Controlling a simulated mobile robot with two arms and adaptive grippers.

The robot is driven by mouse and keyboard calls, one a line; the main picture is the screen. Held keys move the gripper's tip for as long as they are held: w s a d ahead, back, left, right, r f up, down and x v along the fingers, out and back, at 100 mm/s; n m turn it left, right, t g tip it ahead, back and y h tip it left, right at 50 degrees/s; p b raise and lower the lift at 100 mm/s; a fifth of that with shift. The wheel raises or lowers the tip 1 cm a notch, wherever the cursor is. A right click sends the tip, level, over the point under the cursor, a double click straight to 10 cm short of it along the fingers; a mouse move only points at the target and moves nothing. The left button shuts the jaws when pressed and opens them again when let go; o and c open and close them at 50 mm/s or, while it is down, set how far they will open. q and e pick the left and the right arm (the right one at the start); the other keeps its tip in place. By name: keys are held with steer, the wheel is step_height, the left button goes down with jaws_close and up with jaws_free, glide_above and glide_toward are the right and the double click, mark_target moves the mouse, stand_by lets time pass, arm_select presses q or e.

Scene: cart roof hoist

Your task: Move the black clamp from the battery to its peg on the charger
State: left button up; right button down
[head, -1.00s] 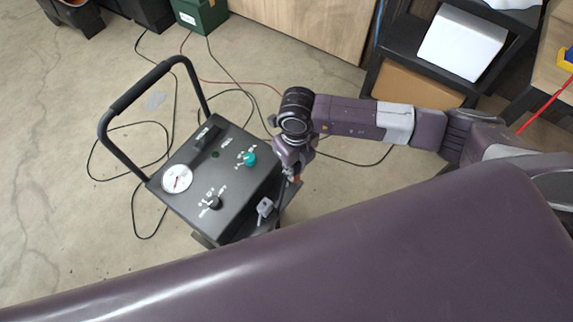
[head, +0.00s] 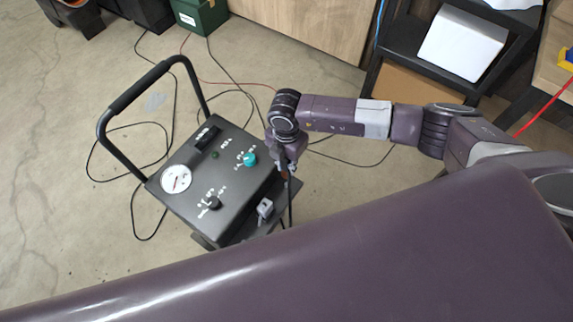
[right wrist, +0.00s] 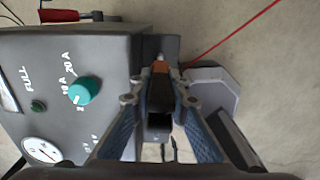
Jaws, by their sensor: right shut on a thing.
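The charger is a dark grey cart (head: 180,200) with a gauge, a teal knob and a handle. A grey holder (head: 265,207) sits on the ledge along its right side; I cannot tell whether this is the peg. My right gripper (head: 288,172) is at the cart's right edge, near the ledge's far end. It is shut on the black clamp (right wrist: 160,92), which has an orange-brown tip and lies between the blue-padded fingers. The fingers hide part of the clamp. My left gripper is not in view. A green box (head: 200,15), possibly the battery, stands at the top.
Black cables (head: 165,130) loop over the floor around the cart, and a thin red cable (head: 240,83) runs behind it. A black shelf (head: 395,60) with a white box (head: 462,43) stands at upper right. The floor left of the cart is mostly open.

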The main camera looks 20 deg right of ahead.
steer(key=b, duration=0.4)
glide_above(286, 184)
step_height(286, 184, down, 6)
steer(key=shift+r, duration=0.25)
steer(key=shift+f, duration=0.15)
stand_by(1.6)
steer(key=shift+f+b, duration=1.2)
steer(key=shift+f, duration=0.45)
steer(key=c, duration=1.8)
jaws_free()
steer(key=shift+r, duration=0.1)
steer(key=shift+o, duration=0.2)
steer(key=shift+d, duration=0.1)
steer(key=shift+r, duration=0.15)
